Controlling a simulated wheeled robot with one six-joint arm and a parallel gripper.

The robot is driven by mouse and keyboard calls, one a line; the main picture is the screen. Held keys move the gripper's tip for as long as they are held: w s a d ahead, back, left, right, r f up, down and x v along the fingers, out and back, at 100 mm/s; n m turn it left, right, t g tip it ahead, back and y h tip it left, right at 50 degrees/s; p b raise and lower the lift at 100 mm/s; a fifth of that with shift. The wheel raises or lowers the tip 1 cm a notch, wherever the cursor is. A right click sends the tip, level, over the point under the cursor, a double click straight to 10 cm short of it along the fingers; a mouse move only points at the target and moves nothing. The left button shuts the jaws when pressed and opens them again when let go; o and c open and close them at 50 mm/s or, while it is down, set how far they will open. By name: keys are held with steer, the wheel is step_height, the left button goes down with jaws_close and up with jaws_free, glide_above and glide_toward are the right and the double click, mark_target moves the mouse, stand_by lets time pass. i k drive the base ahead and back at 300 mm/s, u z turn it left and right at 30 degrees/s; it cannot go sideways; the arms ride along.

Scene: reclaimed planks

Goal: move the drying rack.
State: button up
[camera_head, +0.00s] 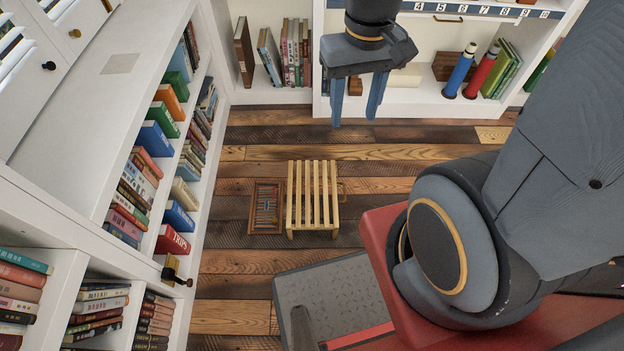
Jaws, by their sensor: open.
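The drying rack (314,197) is a small wooden slatted stand on the plank floor, near the middle of the head view. It stands upright on short legs. A small brass-coloured handle or loop shows at its right side. My gripper (356,112) hangs above and beyond the rack, in front of the back shelves. Its two blue-grey fingers point down and are apart, with nothing between them. It does not touch the rack.
A brown framed panel (266,207) lies on the floor just left of the rack. White bookshelves (95,110) line the left side and the back. A blue bottle (459,71) and a red bottle (483,71) stand on the back shelf.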

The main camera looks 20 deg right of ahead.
mark_target(307, 225)
steer(key=k, duration=1.1)
steer(key=u, duration=0.3)
steer(key=i, duration=0.75)
steer(key=z, duration=0.25)
